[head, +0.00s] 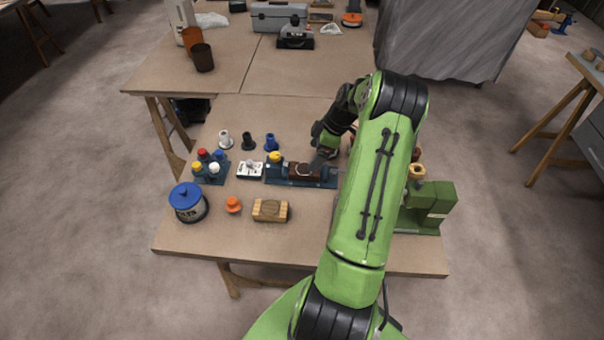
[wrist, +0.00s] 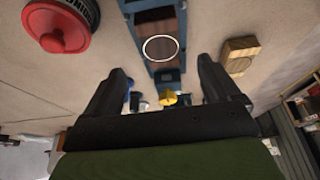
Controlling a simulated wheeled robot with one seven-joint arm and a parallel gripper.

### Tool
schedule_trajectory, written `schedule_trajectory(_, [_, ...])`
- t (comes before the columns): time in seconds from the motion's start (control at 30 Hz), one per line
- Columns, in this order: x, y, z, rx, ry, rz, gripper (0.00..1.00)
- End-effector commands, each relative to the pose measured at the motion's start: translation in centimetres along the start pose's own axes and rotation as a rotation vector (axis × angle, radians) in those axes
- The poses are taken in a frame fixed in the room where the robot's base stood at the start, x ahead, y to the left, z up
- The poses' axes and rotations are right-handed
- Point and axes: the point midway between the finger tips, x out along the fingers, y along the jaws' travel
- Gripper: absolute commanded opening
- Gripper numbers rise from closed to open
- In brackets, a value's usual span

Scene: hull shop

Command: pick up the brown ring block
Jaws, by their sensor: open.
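The brown ring block (head: 303,171) is dark brown with a pale ring outline on top. It sits in a long blue fixture (head: 327,184) near the middle of the near table. In the wrist view the brown block (wrist: 158,29) lies between the blue fixture's (wrist: 168,76) side rails, beyond my fingertips. My gripper (wrist: 163,75) is open, its two dark fingers apart with nothing between them gripped. In the head view my gripper (head: 321,157) is just above and right of the block, partly hidden by my green arm.
A yellow knob (head: 275,157) tops the fixture's left end. Left are a white plate (head: 249,170), several coloured pegs, and a blue-lidded tin (head: 188,203). In front are an orange knob (head: 233,204) and a wooden block (head: 270,210). A green machine (head: 431,204) stands right, partly behind my arm.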

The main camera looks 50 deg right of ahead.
Motion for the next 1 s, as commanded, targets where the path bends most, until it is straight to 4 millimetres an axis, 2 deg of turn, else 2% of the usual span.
schedule_trajectory(0.03, [1.1,-0.1,0.0,0.0,0.001,-0.003,0.89])
schedule_trajectory(0.27, [3.4,-0.1,0.0,0.001,0.001,-0.001,0.89])
schedule_trajectory(0.4, [6.1,-0.2,0.1,0.002,0.001,-0.004,0.89])
schedule_trajectory(0.5, [7.5,-0.2,0.1,0.001,0.0,-0.002,0.89])
schedule_trajectory(1.0, [7.6,-0.1,0.2,0.002,-0.001,0.001,0.89])
